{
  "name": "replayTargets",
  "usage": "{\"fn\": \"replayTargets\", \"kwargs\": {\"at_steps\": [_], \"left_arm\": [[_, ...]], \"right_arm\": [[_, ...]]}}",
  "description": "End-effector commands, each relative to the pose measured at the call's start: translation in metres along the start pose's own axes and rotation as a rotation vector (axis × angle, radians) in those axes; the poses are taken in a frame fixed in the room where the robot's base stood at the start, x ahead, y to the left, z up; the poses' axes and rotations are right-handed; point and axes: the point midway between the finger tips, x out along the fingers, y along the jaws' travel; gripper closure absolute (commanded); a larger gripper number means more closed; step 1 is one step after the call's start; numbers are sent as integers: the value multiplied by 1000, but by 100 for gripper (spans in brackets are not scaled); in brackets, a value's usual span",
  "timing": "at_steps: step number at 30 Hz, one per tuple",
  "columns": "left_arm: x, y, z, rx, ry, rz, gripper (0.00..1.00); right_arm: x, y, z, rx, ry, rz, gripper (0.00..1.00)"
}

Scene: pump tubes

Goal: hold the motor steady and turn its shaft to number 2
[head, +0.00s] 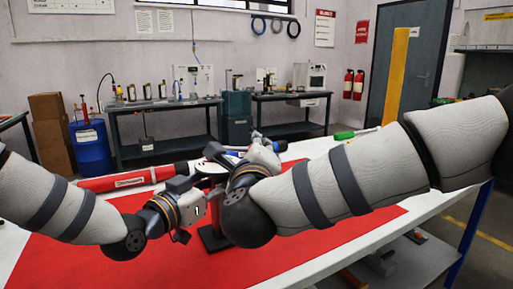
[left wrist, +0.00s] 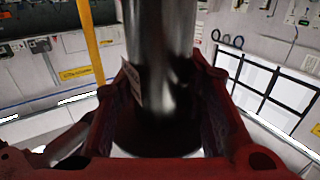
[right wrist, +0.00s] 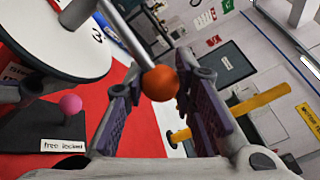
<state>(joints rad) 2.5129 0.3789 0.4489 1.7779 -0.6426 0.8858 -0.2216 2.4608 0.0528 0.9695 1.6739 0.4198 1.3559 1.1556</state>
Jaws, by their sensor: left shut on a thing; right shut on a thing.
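The motor (left wrist: 160,60) is a shiny dark metal cylinder standing between the fingers of my left gripper (left wrist: 160,110); they are shut on its sides. In the head view my left gripper (head: 205,203) is at the stand's left. A white round dial (right wrist: 55,35) with a number 3 at its edge shows in the right wrist view. A metal rod ends in an orange ball (right wrist: 160,83), which lies between the purple-padded fingers of my right gripper (right wrist: 160,100), shut on this handle. In the head view my right gripper (head: 265,147) hides part of the dial (head: 209,168). Number 2 cannot be made out.
A black base (head: 213,240) stands on the red mat (head: 120,255). A pink ball (right wrist: 70,104) and a "free locked" label (right wrist: 62,146) are near the dial. A red tube (head: 125,180) lies on the mat's far left. The mat's front is clear.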

Motion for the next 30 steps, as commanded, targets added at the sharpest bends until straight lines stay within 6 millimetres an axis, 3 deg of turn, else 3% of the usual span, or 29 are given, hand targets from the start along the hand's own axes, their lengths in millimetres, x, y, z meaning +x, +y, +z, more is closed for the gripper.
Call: {"fn": "replayTargets", "kwargs": {"at_steps": [15, 30], "left_arm": [[1, 4, -1, 2, 4, 8, 100], [1, 5, -2, 2, 5, 11, 100]], "right_arm": [[-27, 11, 8, -4, 296, -190, 100], [-34, 14, 11, -4, 377, -240, 100]]}}
